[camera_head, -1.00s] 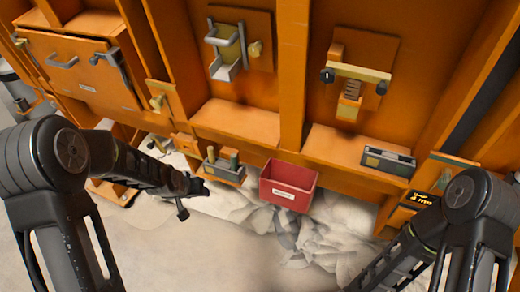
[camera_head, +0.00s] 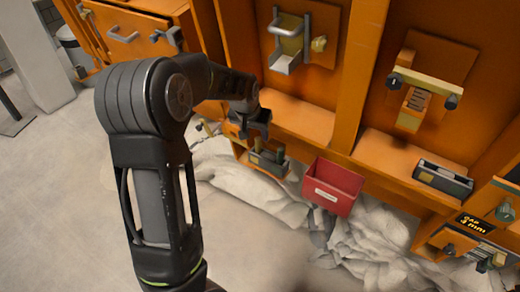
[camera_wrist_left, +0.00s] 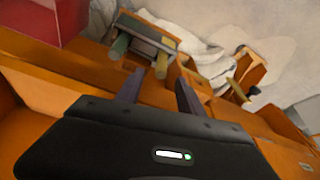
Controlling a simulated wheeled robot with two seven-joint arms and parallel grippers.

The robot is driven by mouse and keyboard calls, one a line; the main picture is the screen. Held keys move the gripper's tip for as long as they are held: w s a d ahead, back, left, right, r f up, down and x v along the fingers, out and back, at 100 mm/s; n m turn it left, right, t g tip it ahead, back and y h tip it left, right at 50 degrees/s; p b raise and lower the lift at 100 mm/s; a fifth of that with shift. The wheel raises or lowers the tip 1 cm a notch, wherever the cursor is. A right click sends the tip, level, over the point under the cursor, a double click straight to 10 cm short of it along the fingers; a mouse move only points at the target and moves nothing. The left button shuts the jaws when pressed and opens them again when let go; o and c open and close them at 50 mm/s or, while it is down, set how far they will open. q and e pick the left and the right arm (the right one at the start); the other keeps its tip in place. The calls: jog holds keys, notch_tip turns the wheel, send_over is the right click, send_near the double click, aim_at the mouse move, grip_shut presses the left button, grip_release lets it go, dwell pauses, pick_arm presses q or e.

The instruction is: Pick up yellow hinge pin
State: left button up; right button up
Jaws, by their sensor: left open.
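The yellow hinge pin (camera_wrist_left: 162,64) stands in a small grey holder (camera_wrist_left: 148,36) in the left wrist view, at the end beside my fingers. A green pin (camera_wrist_left: 120,46) stands at the holder's other end. In the head view the holder (camera_head: 268,163) sits on a low orange ledge, with the green pin (camera_head: 280,154) in it; my gripper partly covers the yellow pin's end. My left gripper (camera_head: 252,132) is just above the holder, open and empty. In the left wrist view its two fingers (camera_wrist_left: 159,85) are apart, and the yellow pin shows beyond the gap between them. My right gripper is out of view.
A red bin (camera_head: 333,186) is to the right of the holder. A grey tray (camera_head: 442,178) lies on the orange shelf further right. Orange uprights and wall fittings stand behind. Crumpled pale sheeting (camera_head: 240,178) covers the floor in front.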

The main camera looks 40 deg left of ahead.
aim_at(257, 140)
pick_arm(q)
jog(key=shift+x, duration=1.25)
jog(key=shift+p+x, duration=0.5)
jog(key=shift+x, duration=2.15)
jog(key=shift+a, duration=0.15)
grip_shut()
